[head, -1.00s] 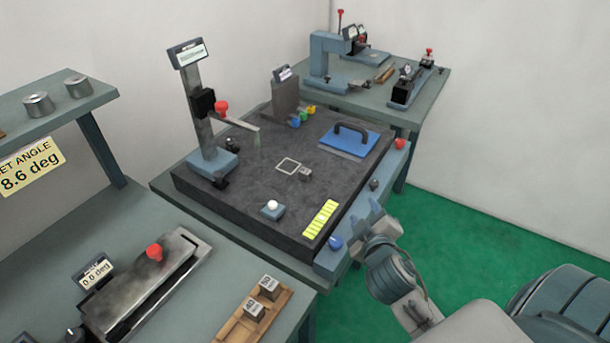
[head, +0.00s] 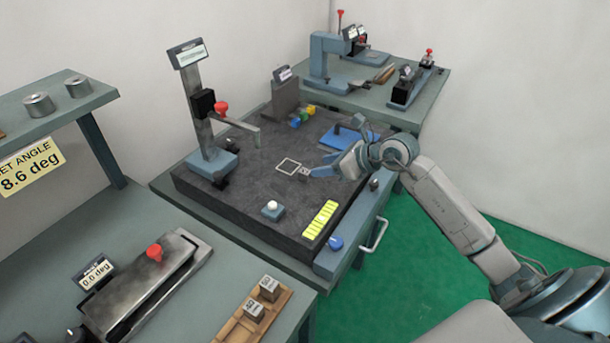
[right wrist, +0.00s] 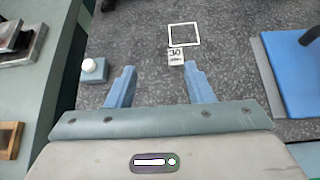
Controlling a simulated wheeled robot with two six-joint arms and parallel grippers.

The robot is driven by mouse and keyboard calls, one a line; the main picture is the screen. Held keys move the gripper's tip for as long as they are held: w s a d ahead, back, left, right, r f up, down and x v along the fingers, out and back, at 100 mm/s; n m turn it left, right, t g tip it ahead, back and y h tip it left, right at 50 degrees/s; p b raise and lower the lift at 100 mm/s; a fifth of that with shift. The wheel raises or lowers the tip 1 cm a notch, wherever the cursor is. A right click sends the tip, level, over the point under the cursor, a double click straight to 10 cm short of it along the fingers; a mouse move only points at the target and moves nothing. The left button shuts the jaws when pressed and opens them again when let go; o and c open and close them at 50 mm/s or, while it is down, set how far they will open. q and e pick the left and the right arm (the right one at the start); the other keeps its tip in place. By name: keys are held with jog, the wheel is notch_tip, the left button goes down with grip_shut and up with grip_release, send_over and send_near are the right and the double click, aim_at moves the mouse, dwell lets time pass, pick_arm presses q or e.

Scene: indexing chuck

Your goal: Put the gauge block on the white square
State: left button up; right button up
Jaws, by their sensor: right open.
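The gauge block (head: 304,171), a small grey block, stands on the dark granite plate just outside the white square outline (head: 289,165). In the right wrist view the block (right wrist: 176,55) reads 30 and sits at the near edge of the white square (right wrist: 185,26), which is empty inside. My right gripper (head: 326,165) is open and empty, over the plate at the right of the block. In the right wrist view the block is just beyond the fingertips (right wrist: 160,69), closer to the right finger. My left gripper is out of view.
A height gauge stand (head: 210,160) with a projecting arm rises left of the square. A blue plate with a handle (head: 365,136) lies behind my right gripper. A white-knobbed blue block (head: 272,210) and a yellow strip (head: 320,220) lie nearer. More blocks sit on a wooden tray (head: 276,309).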

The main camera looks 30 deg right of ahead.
aim_at(306, 171)
jog(key=shift+w+d+f+h, duration=0.1)
jog(key=shift+d+f+h, duration=0.15)
jog(key=shift+d, duration=0.4)
jog(key=shift+w+d+f+h, duration=0.1)
jog(key=shift+w+h, duration=0.05)
jog(key=shift+h, duration=0.1)
jog(key=p+x, duration=0.1)
jog(key=x, duration=0.4)
jog(key=shift+f, duration=0.15)
jog(key=shift+w+f+g+p, duration=0.1)
jog(key=shift+g+p, duration=0.2)
jog(key=shift+p, duration=0.2)
jog(key=p+x, duration=0.2)
jog(key=x, duration=0.2)
jog(key=shift+w+f, duration=0.3)
jog(key=shift+f, duration=0.05)
grip_shut()
